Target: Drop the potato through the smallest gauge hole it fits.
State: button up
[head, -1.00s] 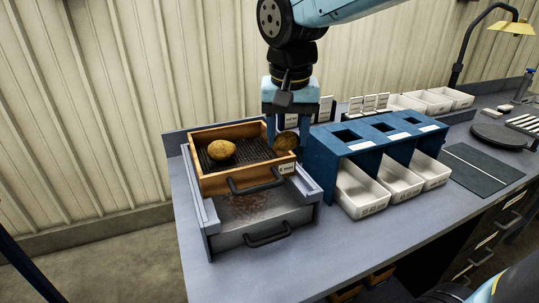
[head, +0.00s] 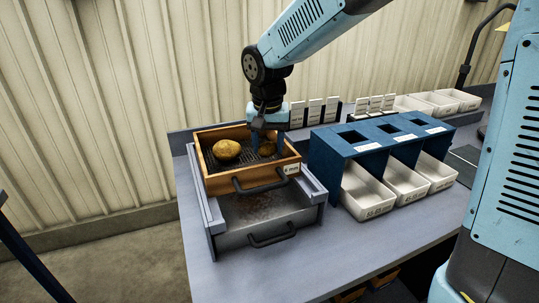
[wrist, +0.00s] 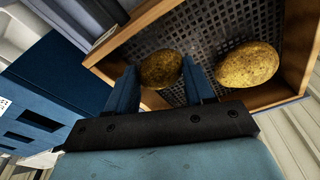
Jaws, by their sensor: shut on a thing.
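My gripper (head: 267,150) is over the right part of the wooden sieve tray and is shut on a brown potato (head: 266,149). In the wrist view this potato (wrist: 160,69) sits between the two blue fingers, against the dark mesh. Whether it touches the mesh is hard to tell. A second, yellower potato (head: 227,150) lies on the mesh to the left; it also shows in the wrist view (wrist: 246,66). The blue gauge stand (head: 335,147) is right of the tray, with three square holes in its top: left (head: 352,136), middle (head: 388,128) and right (head: 420,122).
The wooden tray (head: 212,185) sits on a grey drawer unit (head: 235,243). White bins (head: 368,203) stand under the gauge holes. White cards (head: 315,111) stand behind the gauge, and more white bins (head: 410,104) are at the back right. The front of the bench (head: 325,250) is clear.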

aim_at(267, 155)
jog(key=shift+w+a+f, duration=0.1)
jog(key=shift+w+f, duration=0.1)
jog(key=shift+f, duration=0.1)
jog(key=shift+w+f, duration=0.1)
jog(key=shift+f, duration=1.5)
jog(key=shift+f, duration=0.1)
jog(key=o, duration=1)
